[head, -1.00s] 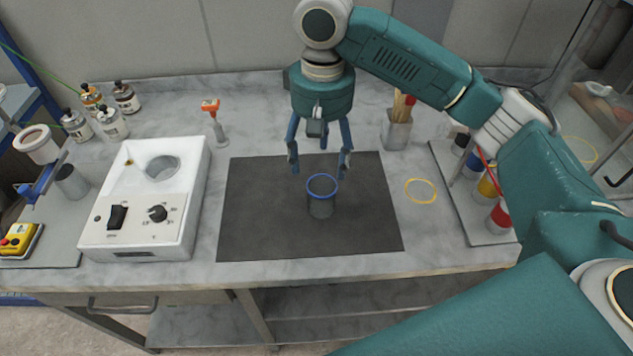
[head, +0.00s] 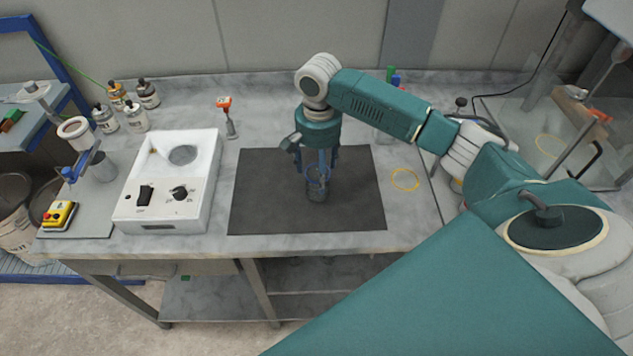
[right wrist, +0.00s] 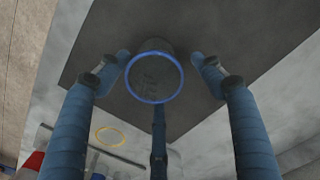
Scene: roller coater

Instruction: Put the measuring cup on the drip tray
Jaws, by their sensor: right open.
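The measuring cup, a clear grey cup with a blue rim (head: 317,194), stands upright on the dark mat (head: 270,205). My right gripper (head: 317,178) points down over it with its fingers around its upper part, partly hiding it. In the right wrist view the cup's blue rim (right wrist: 154,101) lies between the open fingertips (right wrist: 162,68), with a gap on both sides. A flat grey plate (head: 85,215) lies at the left end of the bench; I cannot tell for sure that it is the drip tray. My left gripper is not in view.
A white machine (head: 165,215) with a switch and knob stands left of the mat. A blue stand (head: 84,165) holds a white cup over the grey plate, with a grey cup (head: 103,167) beside it. Several bottles (head: 135,118) stand behind. A yellow ring (head: 405,180) lies right of the mat.

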